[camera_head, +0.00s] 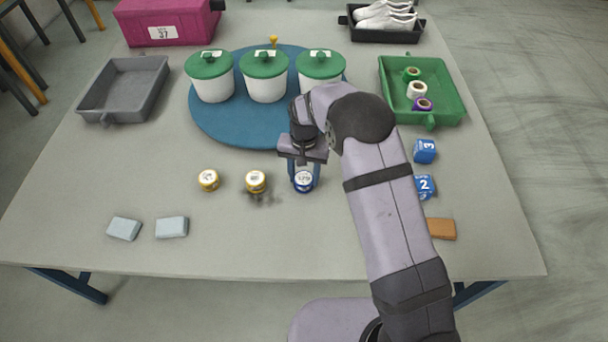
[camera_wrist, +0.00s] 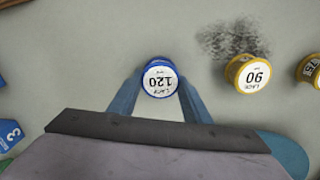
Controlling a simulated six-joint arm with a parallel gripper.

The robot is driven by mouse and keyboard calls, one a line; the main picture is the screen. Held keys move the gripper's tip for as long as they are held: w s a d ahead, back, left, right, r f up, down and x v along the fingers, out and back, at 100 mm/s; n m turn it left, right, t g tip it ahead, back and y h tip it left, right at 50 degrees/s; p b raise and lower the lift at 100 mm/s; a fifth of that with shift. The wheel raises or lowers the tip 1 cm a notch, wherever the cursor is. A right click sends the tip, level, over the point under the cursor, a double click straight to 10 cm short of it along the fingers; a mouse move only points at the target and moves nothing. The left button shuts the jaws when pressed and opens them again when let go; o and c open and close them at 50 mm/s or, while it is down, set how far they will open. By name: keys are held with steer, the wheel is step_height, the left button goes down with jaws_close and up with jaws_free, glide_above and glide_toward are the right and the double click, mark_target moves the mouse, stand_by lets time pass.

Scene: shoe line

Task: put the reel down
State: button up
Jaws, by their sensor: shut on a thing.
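A blue reel (camera_head: 303,182) with a white top label reading "LACE 120" is between the fingers of my gripper (camera_head: 304,176). In the wrist view the reel (camera_wrist: 160,78) is upright, with a blue finger of my gripper (camera_wrist: 160,92) on each side; the gripper is shut on it. The reel is at or just above the grey table (camera_head: 290,235); I cannot tell whether it touches. A yellow reel (camera_head: 256,182) marked 90 stands to its left in the head view, and another yellow reel (camera_head: 209,180) stands further left.
A dark smudge (camera_wrist: 233,40) marks the table by the 90 reel. Behind are white pots with green lids (camera_head: 264,75) on a blue round mat (camera_head: 225,130). Blue numbered cubes (camera_head: 424,151) and a green tray (camera_head: 447,116) are right. Pale blocks (camera_head: 171,227) lie front left. The table's front middle is clear.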

mark_target(304, 177)
steer(key=shift+f, duration=0.1)
steer(key=o, duration=1.1)
steer(key=shift+c, duration=0.2)
step_height(304, 177, up, 12)
